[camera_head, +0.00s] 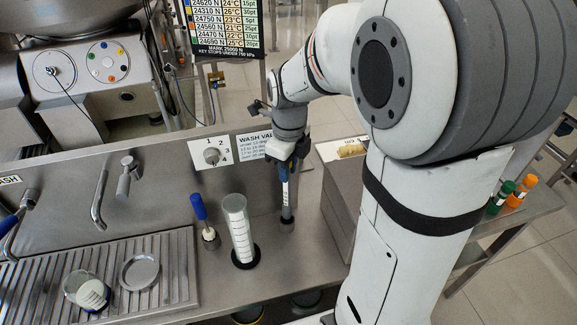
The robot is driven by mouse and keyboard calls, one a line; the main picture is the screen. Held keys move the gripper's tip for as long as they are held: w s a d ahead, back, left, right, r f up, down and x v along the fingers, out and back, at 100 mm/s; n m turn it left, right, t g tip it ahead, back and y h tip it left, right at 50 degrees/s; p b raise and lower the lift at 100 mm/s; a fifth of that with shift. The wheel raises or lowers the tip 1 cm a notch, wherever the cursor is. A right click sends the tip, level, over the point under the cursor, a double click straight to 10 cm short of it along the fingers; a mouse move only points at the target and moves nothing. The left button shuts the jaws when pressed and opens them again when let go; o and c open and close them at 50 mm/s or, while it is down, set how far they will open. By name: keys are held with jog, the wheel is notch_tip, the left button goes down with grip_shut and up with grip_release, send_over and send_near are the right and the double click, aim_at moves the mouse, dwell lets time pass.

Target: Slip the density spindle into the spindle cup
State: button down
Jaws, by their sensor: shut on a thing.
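My gripper (287,164) points down and is shut on the upper part of a slim upright rod with a blue section, which looks like the density spindle (286,192). Its lower end is at or just above a small dark round base (287,217) on the steel counter; I cannot tell whether they touch. To its left stands a clear cylinder with graduation marks (240,230), probably the spindle cup, slightly tilted in the picture, in a black ring. The spindle is beside the cylinder, apart from it. My fingertips are small and partly hidden.
A glass jar (86,290) and a round dish (139,271) lie on the ribbed drain board (178,270). A steel box (345,205) stands close at right. A valve panel (212,152) is behind.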

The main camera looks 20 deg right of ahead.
jog(key=shift+f+b, duration=0.45)
jog(key=shift+f, duration=0.3)
jog(key=shift+f+b, duration=0.4)
jog(key=shift+f, duration=0.3)
jog(key=shift+s+f, duration=0.1)
jog(key=shift+s, duration=0.05)
dwell(0.6)
jog(key=c, duration=1.2)
grip_release()
jog(key=shift+o, duration=0.2)
notch_tip(320, 180, up, 8)
jog(key=shift+f+b, duration=0.25)
jog(key=shift+b, duration=0.3)
jog(key=shift+r+p, duration=1.65)
jog(key=shift+r, duration=0.75)
